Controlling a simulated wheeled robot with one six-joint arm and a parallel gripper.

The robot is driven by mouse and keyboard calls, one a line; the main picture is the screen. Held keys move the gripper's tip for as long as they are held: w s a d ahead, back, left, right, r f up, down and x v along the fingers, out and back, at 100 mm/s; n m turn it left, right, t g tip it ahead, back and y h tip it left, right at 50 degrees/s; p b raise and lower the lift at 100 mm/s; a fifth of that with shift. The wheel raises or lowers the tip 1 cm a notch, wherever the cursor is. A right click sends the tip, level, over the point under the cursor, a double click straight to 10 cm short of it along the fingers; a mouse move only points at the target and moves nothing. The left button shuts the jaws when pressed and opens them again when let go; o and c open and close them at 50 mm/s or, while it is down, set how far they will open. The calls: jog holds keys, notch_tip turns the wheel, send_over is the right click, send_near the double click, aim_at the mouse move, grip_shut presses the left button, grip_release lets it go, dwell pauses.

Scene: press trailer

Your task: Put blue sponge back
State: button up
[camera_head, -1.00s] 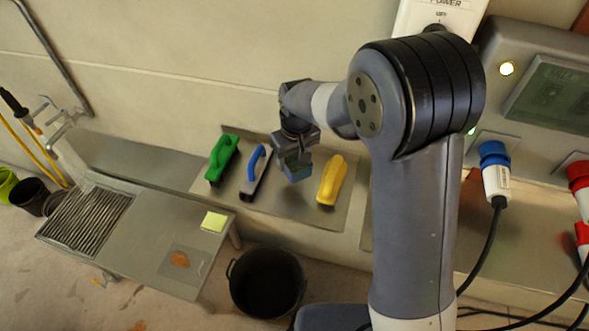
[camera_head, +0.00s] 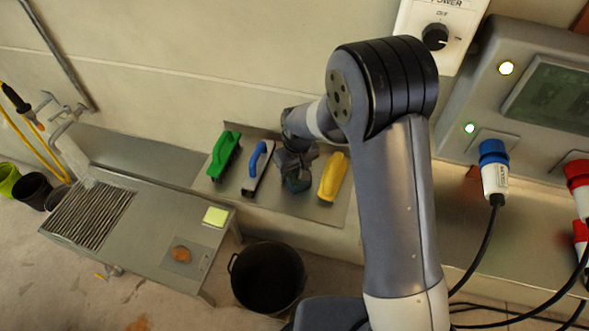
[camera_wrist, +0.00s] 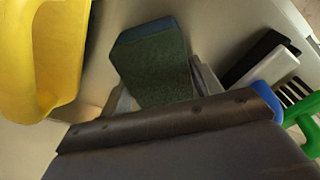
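The blue sponge (camera_head: 297,184) has a dark green face and a blue edge. In the wrist view the sponge (camera_wrist: 155,70) sits between the grey fingers of my gripper (camera_wrist: 160,98). In the head view my gripper (camera_head: 294,168) is shut on it, over the metal tray (camera_head: 322,212) along the wall. It is between the blue-handled tool and the yellow tool. I cannot tell whether the sponge touches the tray.
A green brush (camera_head: 223,156), a blue-handled tool (camera_head: 257,168) and a yellow tool (camera_head: 333,177) stand on the tray. The yellow tool is close to my gripper. A steel table (camera_head: 150,240) with a yellow pad (camera_head: 215,217) and a black bucket (camera_head: 267,280) are in front.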

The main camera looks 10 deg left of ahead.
aim_at(297, 173)
jog(key=o, duration=0.3)
jog(key=shift+o, duration=0.2)
notch_tip(297, 173, up, 12)
jog(key=s+b, duration=0.1)
jog(key=shift+d, duration=0.45)
jog(key=shift+r, duration=0.1)
